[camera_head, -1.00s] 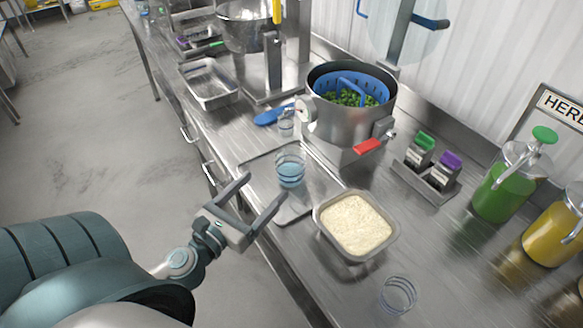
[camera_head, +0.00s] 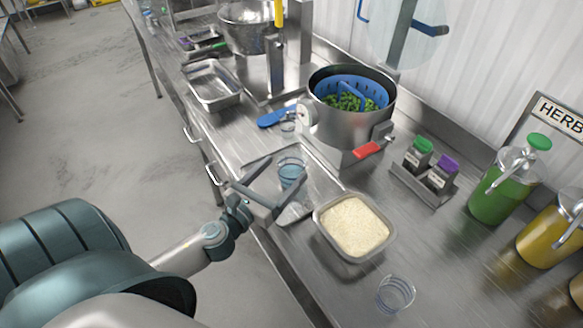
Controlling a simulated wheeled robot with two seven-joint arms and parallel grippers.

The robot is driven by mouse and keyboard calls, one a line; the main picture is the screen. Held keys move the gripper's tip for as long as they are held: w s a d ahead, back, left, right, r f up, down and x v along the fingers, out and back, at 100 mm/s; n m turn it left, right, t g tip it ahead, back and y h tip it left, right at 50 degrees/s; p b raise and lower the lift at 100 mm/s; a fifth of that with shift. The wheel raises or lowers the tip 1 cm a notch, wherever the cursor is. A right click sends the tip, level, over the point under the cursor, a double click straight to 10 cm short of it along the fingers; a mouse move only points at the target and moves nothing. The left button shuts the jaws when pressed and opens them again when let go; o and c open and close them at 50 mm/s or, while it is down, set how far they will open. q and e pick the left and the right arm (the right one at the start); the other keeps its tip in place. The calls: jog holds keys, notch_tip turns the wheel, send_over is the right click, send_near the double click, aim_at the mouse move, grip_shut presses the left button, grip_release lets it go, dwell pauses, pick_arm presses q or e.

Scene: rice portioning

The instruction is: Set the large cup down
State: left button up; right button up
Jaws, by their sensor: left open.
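A second clear cup (camera_head: 396,294), seemingly empty, stands near the counter's front edge at the lower right. My right gripper is not in view.
A metal pan of rice (camera_head: 351,228) sits right of the tray. A pot with a blue strainer of greens (camera_head: 350,97) stands behind. A shaker rack (camera_head: 422,183) and green and yellow pump bottles (camera_head: 497,190) are at right. Bare counter lies between pan and bottles.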

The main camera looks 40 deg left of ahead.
aim_at(300, 151)
pick_arm(q)
jog(key=shift+w+p, duration=0.55)
jog(key=shift+w, duration=1.6)
jog(key=shift+w+r+p, duration=0.2)
jog(key=shift+w+p, duration=0.2)
jog(key=shift+w, duration=0.1)
jog(key=w+p, duration=0.1)
jog(key=w, duration=0.2)
jog(key=shift+w+a+r+p, duration=0.1)
jog(key=shift+w+a+p, duration=0.05)
jog(key=shift+w+p, duration=0.25)
jog(key=shift+w, duration=0.25)
jog(key=shift+c, duration=0.3)
jog(key=c, duration=1.2)
jog(key=shift+c, duration=0.2)
